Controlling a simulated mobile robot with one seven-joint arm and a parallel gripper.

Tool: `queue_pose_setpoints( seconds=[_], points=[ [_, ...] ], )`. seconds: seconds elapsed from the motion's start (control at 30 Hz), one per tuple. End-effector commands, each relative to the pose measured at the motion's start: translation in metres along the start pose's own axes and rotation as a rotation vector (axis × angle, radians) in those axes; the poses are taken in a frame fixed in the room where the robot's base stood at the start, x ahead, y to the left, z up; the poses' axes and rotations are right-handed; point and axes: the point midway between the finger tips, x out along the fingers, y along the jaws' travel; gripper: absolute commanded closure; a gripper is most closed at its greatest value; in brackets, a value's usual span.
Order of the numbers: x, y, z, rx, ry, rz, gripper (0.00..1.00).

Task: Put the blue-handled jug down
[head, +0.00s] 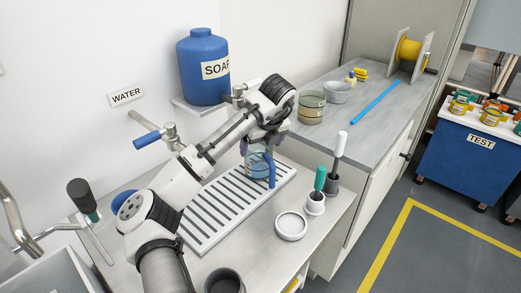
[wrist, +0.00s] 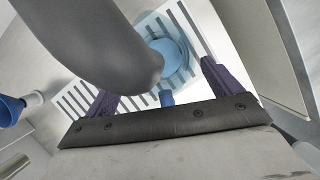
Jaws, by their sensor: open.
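The blue-handled jug (head: 256,163) is clear with a bluish tint and stands upright on the white slotted drain rack (head: 205,231). Its blue handle (head: 271,171) faces the right front. My gripper (head: 263,143) is at the jug's upper part, with its purple fingers apart. In the wrist view, the open fingers of my gripper (wrist: 161,88) lie on either side of the blue handle (wrist: 166,98), and I see no finger pressed on it. The jug (wrist: 170,55) rests over the rack's slots, partly hidden by a dark grey rounded shape.
A blue soap tank (head: 203,75) with a tap is on the wall behind. A blue-levered water tap (head: 155,137) is left of my arm. A white dish (head: 291,225) and two brush holders, one with a green-handled brush (head: 319,180), stand right of the rack.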

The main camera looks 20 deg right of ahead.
Motion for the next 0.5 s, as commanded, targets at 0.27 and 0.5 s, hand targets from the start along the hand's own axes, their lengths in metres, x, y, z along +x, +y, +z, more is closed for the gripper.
queue_pose_setpoints(
  seconds=[0.27, 0.5],
  points=[
    [-0.061, -0.001, 0.0, 0.002, -0.003, -0.002, 0.09],
    [-0.091, 0.0, 0.001, 0.001, -0.002, 0.0, 0.09]
  ],
)
